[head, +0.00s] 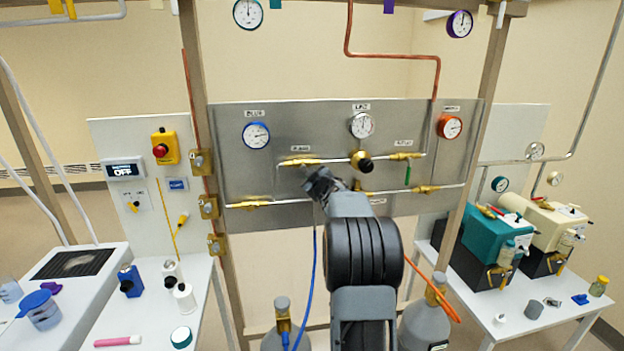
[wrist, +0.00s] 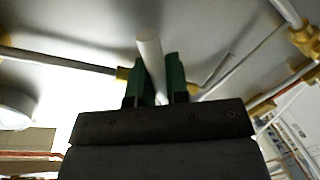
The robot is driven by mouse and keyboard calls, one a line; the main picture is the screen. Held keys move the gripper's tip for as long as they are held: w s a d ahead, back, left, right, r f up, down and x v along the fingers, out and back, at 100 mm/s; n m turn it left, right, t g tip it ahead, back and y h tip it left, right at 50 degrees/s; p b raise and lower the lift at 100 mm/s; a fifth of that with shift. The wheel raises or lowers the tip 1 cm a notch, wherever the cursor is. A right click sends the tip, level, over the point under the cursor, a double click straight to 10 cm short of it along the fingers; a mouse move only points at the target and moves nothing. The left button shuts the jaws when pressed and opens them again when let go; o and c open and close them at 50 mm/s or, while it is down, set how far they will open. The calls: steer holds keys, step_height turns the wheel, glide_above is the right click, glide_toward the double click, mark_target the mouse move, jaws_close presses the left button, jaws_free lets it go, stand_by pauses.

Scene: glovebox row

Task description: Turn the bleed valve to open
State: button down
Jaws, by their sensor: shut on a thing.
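A steel panel (head: 240,180) carries several brass valves on thin pipes. The upper left valve (head: 298,161) sits just above my gripper (head: 315,182), which reaches up to the panel. Its labels are too small to read, so I cannot tell which valve is marked bleed. In the wrist view, the green fingers of my gripper (wrist: 155,82) are shut on a pale rod-like handle (wrist: 149,50), which sticks out past them. A brass fitting (wrist: 123,75) shows beside the left finger. The handle's joint to its valve is hidden.
A round black knob (head: 366,165) on a brass body is right of my gripper. A green lever (head: 408,174) hangs below the upper right valve (head: 405,156). Gauges line the panel's top. Gas cylinders (head: 420,325) stand below; benches flank both sides.

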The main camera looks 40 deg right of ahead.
steer(key=c, duration=1.1)
jaws_free()
steer(key=a+m+b, duration=0.1)
steer(key=m, duration=0.1)
steer(key=w+a+f+m+t, duration=0.1)
steer(key=m, duration=0.1)
steer(key=m+b, duration=0.1)
steer(key=m, duration=0.2)
steer(key=shift+w+a+f+t+b, duration=0.2)
steer(key=shift+a+t+b, duration=0.1)
steer(key=shift+a+b, duration=0.1)
steer(key=b+v, duration=0.2)
steer(key=v, duration=1.2)
steer(key=shift+s+a+f+g+y+b, duration=0.35)
steer(key=shift+s+a+f+g, duration=1.25)
steer(key=shift+a+f, duration=0.95)
steer(key=shift+s+a+f+g+y+b, duration=0.35)
steer(key=shift+s+a+f+g, duration=1.25)
steer(key=shift+a, duration=1.7)
steer(key=shift+s+a+f+g+y+b, duration=0.2)
steer(key=shift+s+a+f+g+b, duration=0.3)
steer(key=shift+s+a+f+g, duration=1.6)
